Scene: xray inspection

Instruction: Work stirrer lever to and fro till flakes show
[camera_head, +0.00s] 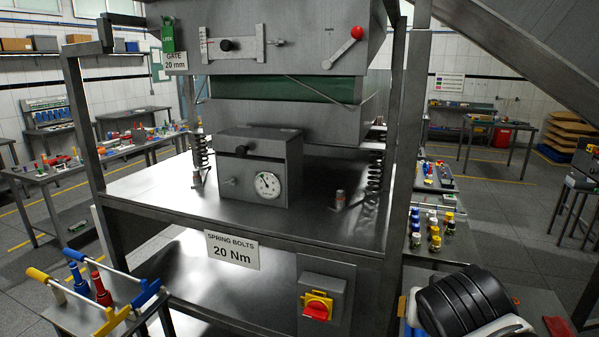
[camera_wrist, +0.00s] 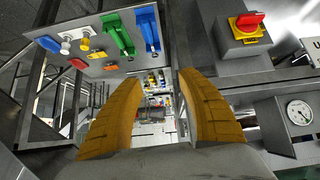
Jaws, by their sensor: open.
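A lever (camera_head: 345,48) with a red ball knob stands tilted on the front of the upper grey machine housing (camera_head: 290,57) in the head view. It is the likeliest stirrer lever, but its label is too small to read. No flakes can be made out. My gripper (camera_wrist: 158,82) shows in the wrist view with its two yellow fingers spread and nothing between them. The lever cannot be made out in the wrist view, and the fingers do not show in the head view.
A box with a dial gauge (camera_head: 268,185) sits on the machine's shelf between springs. A red-and-yellow switch (camera_head: 318,306) is below, and also shows in the wrist view (camera_wrist: 247,24). A tool stand (camera_head: 110,300) is at lower left. Bottles (camera_head: 434,230) stand at right.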

